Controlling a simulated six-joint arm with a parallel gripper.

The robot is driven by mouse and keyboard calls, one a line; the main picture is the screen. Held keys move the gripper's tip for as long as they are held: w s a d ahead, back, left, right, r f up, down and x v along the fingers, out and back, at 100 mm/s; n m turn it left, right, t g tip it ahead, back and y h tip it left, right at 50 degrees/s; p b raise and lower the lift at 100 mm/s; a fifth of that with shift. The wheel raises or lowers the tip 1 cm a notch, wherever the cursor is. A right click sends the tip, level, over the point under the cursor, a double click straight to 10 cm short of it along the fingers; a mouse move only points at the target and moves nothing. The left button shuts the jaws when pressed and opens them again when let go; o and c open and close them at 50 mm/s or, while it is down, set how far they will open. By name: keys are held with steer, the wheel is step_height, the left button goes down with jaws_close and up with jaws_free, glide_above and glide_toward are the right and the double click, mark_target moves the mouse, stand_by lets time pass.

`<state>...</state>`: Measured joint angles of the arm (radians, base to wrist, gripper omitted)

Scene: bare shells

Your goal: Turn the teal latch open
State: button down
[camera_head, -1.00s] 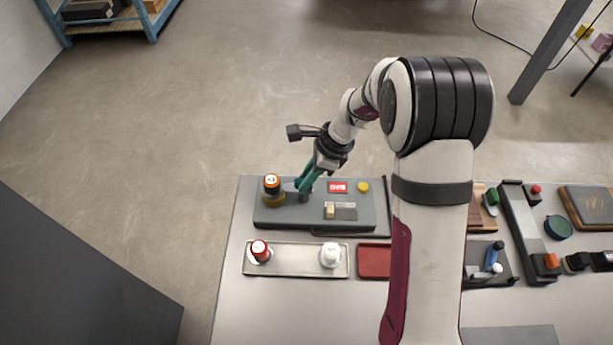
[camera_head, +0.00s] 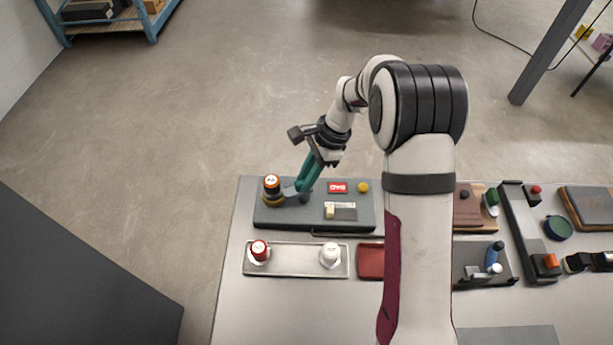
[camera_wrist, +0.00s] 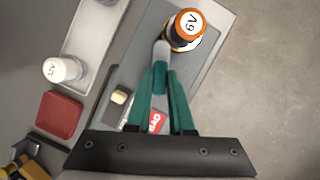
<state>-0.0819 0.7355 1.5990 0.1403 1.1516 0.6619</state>
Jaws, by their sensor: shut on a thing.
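The teal latch (camera_head: 304,198) stands on a grey panel block (camera_head: 340,220) at the back left of the table. Its pale grey lever (camera_head: 289,192) points left, towards an orange-rimmed dark bottle (camera_head: 271,184). In the wrist view the lever (camera_wrist: 162,52) reaches the foot of the bottle (camera_wrist: 188,28); whether they touch is unclear. My gripper (camera_head: 304,187) comes down from the upper right. Its long teal fingers (camera_wrist: 161,75) are shut on the latch (camera_wrist: 160,80), one on each side, and partly hide it.
The panel also holds a red label (camera_head: 337,187), a yellow button (camera_head: 363,187) and a small cream block (camera_head: 329,211). A tray (camera_head: 295,270) with red-capped and white-capped bottles lies in front. A red dish (camera_head: 370,260) sits to its right.

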steer(key=n+g, duration=0.1)
steer(key=n, duration=0.2)
steer(key=n+g+h, duration=0.1)
steer(key=n, duration=0.3)
steer(key=shift+w+a+h, duration=0.15)
steer(key=shift+w+h, duration=0.05)
steer(key=shift+h, duration=0.1)
steer(key=n+h, duration=0.1)
steer(key=n, duration=0.2)
steer(key=n+g+h, duration=0.1)
steer(key=n, duration=0.2)
steer(key=shift+a, duration=0.15)
steer(key=shift+n, duration=0.4)
steer(key=c, duration=0.8)
jaws_free()
